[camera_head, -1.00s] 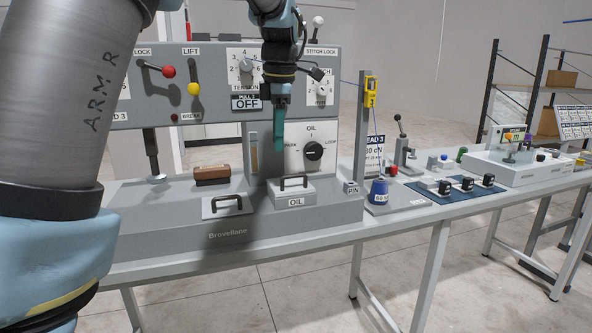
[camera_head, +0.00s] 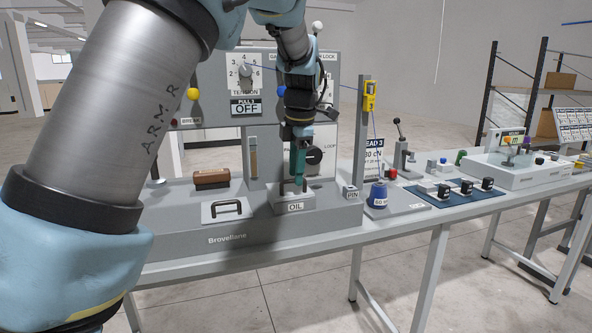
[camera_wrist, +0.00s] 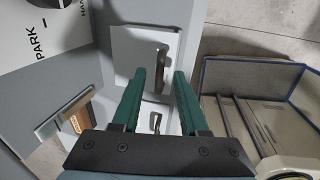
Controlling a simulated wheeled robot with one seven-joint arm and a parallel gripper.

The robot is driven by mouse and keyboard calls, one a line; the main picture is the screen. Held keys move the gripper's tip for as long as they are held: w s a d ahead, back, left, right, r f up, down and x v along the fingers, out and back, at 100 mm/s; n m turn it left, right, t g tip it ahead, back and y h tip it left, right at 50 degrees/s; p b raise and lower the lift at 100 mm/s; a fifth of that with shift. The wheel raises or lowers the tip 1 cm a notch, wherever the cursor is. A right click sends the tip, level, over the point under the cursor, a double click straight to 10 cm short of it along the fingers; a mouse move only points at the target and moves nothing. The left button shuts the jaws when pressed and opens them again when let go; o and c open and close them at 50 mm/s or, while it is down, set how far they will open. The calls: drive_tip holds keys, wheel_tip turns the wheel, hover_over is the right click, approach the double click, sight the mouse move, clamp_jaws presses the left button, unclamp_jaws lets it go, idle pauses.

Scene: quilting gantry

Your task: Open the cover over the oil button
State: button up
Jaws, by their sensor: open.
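The oil cover (camera_head: 312,199) is a light grey box top with a dark bar handle, above the OIL label (camera_head: 296,207) on the machine's base. In the head view my gripper (camera_head: 298,188) points down right over it and hides most of the handle. In the wrist view the cover (camera_wrist: 128,50) shows as a pale plate, with its handle (camera_wrist: 162,57) just past and between my two green fingertips (camera_wrist: 160,72). My gripper is open, with a gap between the fingers and nothing held. I cannot tell if a finger touches the handle. The button itself is hidden.
A second plate with a handle (camera_head: 227,209) is left of the oil cover, with a brown brush (camera_head: 211,179) behind it. The control panel with a dial (camera_head: 313,156) rises close behind. A PIN block (camera_head: 350,191) and blue spool (camera_head: 378,194) stand to the right.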

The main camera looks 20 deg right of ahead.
drive_tip(key=shift+f, duration=0.15)
drive_tip(key=shift+c, duration=0.2)
clamp_jaws()
idle(1.2)
